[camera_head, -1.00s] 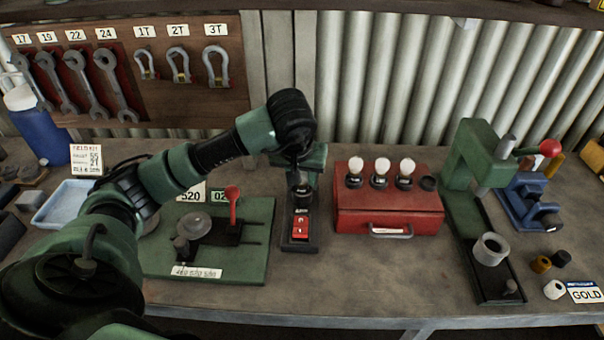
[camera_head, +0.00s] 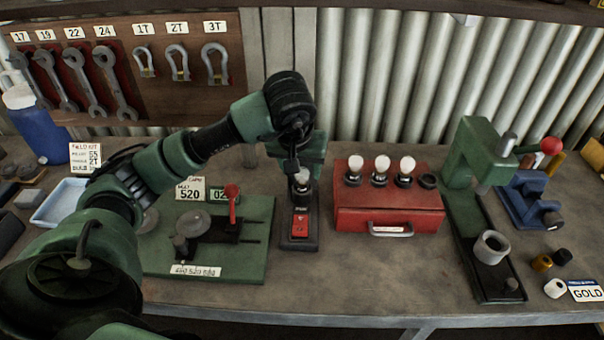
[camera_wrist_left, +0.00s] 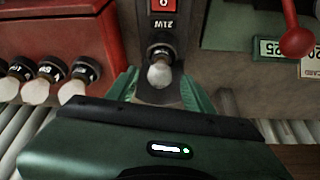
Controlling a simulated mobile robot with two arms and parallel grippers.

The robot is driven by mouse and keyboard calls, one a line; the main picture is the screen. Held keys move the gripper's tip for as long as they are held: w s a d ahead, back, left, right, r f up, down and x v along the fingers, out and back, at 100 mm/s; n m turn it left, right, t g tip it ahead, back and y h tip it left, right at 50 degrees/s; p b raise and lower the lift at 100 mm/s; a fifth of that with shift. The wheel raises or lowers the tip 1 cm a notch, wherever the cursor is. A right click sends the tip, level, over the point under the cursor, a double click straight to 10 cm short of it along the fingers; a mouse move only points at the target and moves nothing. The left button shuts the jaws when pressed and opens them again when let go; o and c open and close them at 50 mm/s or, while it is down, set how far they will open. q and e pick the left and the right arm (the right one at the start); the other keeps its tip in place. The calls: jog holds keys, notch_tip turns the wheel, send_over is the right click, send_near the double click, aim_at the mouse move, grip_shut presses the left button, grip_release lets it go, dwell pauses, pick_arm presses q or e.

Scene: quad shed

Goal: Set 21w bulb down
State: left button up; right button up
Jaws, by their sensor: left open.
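A bulb with a white glass top (camera_head: 302,178) and dark base stands upright in the socket of a dark tester (camera_head: 299,228) with a red panel. In the left wrist view the bulb (camera_wrist_left: 160,74) sits beside an upside-down label reading 21W. My left gripper (camera_head: 291,162) is just above the bulb, pointing down. In the wrist view its green fingers (camera_wrist_left: 160,92) are spread on both sides of the bulb, apart from it. The fingertips are partly hidden in the head view. My right gripper is not in view.
A red box (camera_head: 390,215) to the right holds three bulbs and one empty socket. A green board (camera_head: 250,262) with a red-handled lever (camera_head: 232,203) lies left. A green press (camera_head: 470,160) stands further right. Bare bench lies in front of the red box.

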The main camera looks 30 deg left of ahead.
pick_arm(q)
jog(key=v, duration=0.9)
